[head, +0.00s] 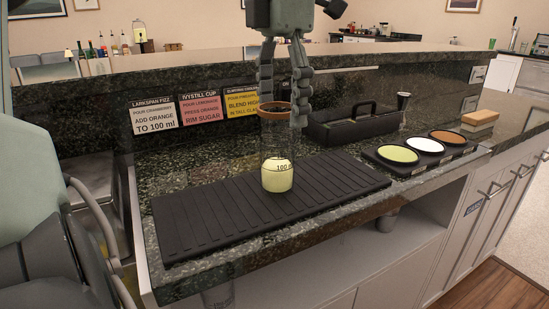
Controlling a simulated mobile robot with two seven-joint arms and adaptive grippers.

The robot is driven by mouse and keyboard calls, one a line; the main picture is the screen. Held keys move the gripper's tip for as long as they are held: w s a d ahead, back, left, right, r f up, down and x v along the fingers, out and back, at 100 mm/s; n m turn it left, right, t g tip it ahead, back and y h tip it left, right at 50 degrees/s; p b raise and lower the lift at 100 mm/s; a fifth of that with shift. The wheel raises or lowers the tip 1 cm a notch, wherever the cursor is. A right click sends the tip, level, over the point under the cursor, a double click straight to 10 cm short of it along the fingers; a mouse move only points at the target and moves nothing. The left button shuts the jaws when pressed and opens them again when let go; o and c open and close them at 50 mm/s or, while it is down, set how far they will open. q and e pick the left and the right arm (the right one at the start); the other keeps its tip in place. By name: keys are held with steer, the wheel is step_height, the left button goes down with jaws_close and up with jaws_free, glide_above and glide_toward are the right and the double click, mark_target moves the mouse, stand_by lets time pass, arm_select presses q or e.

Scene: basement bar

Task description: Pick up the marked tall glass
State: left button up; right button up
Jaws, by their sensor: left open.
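A tall clear glass (278,177) stands upright on the black ribbed mat (200,225). It has an orange-brown rim, a "100" marking and pale yellow liquid in its lower part. My left gripper (281,107) points down from above, with one finger at each side of the glass's upper part. Its fingers are apart, with the rim between them. I cannot tell whether either finger touches the glass. My right gripper is not in view.
Recipe cards (201,110) stand behind the mat. A black caddy (354,127) with a handle and a small metal jigger (403,101) are at the back right. A tray of round rimming dishes (425,146) and a sponge-like block (480,118) lie right. A raised stone ledge (160,85) runs behind.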

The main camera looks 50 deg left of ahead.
mark_target(277, 139)
arm_select(q)
steer(key=f, duration=0.6)
steer(key=shift+a+f, duration=0.35)
steer(key=shift+a, duration=0.05)
steer(key=shift+c, duration=0.3)
steer(key=c, duration=1.4)
steer(key=shift+r, duration=0.1)
steer(key=shift+c, duration=1.3)
steer(key=shift+r, duration=0.1)
